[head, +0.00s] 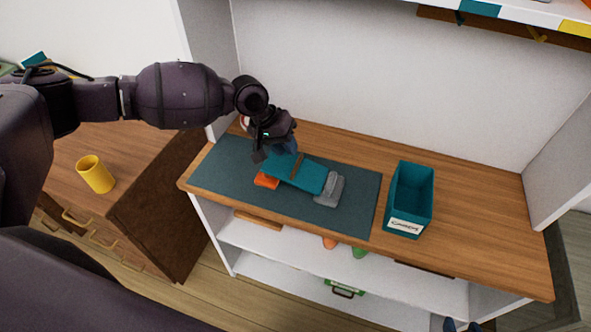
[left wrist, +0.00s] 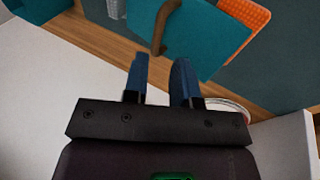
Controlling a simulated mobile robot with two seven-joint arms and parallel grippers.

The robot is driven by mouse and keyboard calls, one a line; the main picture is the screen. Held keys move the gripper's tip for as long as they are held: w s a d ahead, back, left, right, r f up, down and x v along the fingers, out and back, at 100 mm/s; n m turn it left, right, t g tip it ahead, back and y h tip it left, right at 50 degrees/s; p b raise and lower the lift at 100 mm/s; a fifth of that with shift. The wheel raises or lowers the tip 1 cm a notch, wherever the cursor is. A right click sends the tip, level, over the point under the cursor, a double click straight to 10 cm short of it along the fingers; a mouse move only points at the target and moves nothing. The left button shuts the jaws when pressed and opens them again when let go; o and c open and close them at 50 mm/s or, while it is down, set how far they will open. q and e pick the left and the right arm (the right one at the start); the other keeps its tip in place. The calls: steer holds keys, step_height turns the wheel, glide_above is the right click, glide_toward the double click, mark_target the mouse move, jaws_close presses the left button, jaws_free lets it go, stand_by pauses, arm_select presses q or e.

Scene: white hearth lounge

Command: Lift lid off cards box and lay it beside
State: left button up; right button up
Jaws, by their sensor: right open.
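The teal cards box (head: 409,200) stands upright and open-topped on the right of the wooden top, with a white label on its front. The teal lid (head: 312,178) with a brown handle (head: 296,166) lies apart from it, over the dark mat, overlapping an orange item and a grey item. The lid also shows in the left wrist view (left wrist: 200,40). My left gripper (head: 277,152) is at the lid's back-left side. Its blue fingers are apart (left wrist: 161,60), with the handle's end just beyond them and nothing held. My right gripper's tips (head: 462,325) show at the bottom edge, open and empty.
The dark mat (head: 222,172) covers the left part of the wooden top. The orange item (head: 266,181) and grey item (head: 330,191) are by the lid. The top right of the box is clear.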

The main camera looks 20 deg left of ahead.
mark_target(295, 159)
arm_select(q)
steer(key=shift+x, duration=2.65)
steer(key=shift+d, duration=0.1)
jaws_close()
